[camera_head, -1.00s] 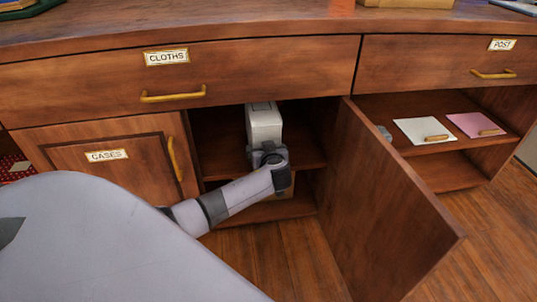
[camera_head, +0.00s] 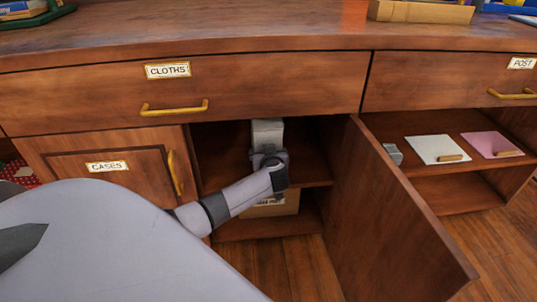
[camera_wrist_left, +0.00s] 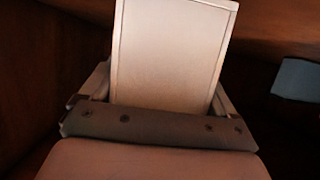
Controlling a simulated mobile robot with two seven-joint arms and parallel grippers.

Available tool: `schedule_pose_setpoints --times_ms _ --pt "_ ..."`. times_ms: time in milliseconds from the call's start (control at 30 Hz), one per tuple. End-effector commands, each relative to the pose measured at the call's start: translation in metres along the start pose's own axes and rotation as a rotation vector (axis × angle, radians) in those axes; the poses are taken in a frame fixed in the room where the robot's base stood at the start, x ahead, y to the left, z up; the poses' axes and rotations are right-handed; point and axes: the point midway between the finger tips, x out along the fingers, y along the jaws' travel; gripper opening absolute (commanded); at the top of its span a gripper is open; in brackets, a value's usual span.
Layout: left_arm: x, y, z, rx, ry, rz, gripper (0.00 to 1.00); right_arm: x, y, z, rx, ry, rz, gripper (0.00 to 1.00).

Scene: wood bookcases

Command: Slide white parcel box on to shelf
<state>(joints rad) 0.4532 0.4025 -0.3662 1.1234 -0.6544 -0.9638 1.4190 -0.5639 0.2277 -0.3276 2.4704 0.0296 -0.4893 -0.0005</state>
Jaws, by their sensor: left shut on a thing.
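The white parcel box (camera_head: 267,132) is inside the open cupboard under the CLOTHS drawer, above the middle shelf (camera_head: 312,172). My left gripper (camera_head: 268,156) is shut on its near end, with the arm reaching in from the lower left. In the left wrist view the white box (camera_wrist_left: 170,60) extends straight ahead between the fingers of the gripper (camera_wrist_left: 162,92). My wrist hides the box's lower near part, so I cannot tell whether it touches the shelf. My right gripper is not in view.
The cupboard door (camera_head: 390,215) stands open to the right of my arm. A brown carton (camera_head: 272,205) sits on the lower shelf below my wrist. The closed CASES door (camera_head: 105,167) is at left. An open shelf (camera_head: 470,135) at right holds a white and a pink item.

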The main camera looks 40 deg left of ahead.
Motion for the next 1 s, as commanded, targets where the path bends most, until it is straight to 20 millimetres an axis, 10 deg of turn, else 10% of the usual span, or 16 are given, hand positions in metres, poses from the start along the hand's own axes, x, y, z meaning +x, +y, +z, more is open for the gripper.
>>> schedule_pose_setpoints --times_ms 167,200,233,567,1000 --pt "0.0 0.0 -0.002 0.0 0.003 0.0 0.45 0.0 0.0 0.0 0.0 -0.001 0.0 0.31" --pt "0.0 0.0 -0.002 0.0 0.004 0.0 0.96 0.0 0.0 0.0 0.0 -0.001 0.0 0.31" --pt "0.0 0.0 -0.002 0.0 0.003 0.0 1.0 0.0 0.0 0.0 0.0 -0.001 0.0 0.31" --pt "-0.006 0.0 0.0 0.001 -0.003 0.0 1.0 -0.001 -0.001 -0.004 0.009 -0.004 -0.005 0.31" --pt "-0.064 0.0 -0.002 -0.001 0.0 0.001 1.0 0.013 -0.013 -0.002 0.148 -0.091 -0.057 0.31"
